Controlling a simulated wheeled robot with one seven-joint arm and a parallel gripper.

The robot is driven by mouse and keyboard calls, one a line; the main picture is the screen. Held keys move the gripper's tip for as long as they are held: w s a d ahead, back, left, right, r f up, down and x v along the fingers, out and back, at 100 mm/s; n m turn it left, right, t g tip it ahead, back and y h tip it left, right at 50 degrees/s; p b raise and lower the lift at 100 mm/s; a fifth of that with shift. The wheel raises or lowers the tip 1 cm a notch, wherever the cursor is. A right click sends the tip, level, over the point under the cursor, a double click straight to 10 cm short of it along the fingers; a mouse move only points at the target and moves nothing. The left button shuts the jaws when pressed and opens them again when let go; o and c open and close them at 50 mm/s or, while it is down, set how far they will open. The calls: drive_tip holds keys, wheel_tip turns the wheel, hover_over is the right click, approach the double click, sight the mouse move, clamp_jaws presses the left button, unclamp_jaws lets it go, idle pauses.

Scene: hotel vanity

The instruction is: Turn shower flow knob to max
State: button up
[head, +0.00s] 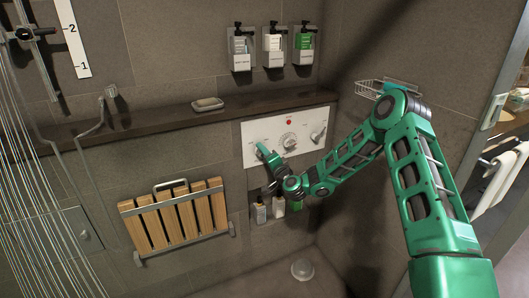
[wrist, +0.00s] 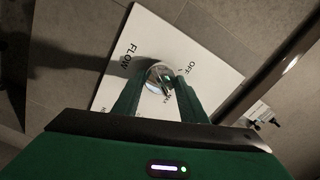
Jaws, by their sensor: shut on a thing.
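The white shower control panel (head: 309,127) is set in the wall, with a round dial (head: 288,141) in its middle and a lever handle (head: 318,134) at its right. My gripper (head: 264,152) is at the panel's left part and hides the knob there. In the wrist view, the round, shiny flow knob (wrist: 155,76) sits between the two green fingers of my gripper (wrist: 158,90), which are shut on it. The panel (wrist: 205,70) shows the words FLOW at the left and OFF at the right of the knob.
A dark ledge (head: 160,121) with a soap dish (head: 207,104) runs above the panel. Three dispensers (head: 273,50) hang above it. A folded wooden seat (head: 176,217) is at the left. Small bottles (head: 260,212) stand in a niche below my gripper. A wire basket (head: 370,89) is at the right.

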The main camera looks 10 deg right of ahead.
drive_tip(key=shift+s+a+f+m, duration=0.1)
drive_tip(key=shift+a+m, duration=0.1)
drive_tip(key=shift+m, duration=0.3)
drive_tip(key=shift+s+a+m, duration=0.1)
drive_tip(key=shift+a+m, duration=0.05)
drive_tip(key=shift+m, duration=0.35)
drive_tip(key=shift+a, duration=0.1)
drive_tip(key=o, duration=1.1)
drive_tip(key=shift+c, duration=0.2)
drive_tip(key=shift+w+d, duration=0.1)
drive_tip(key=shift+d, duration=0.1)
drive_tip(key=v, duration=1.1)
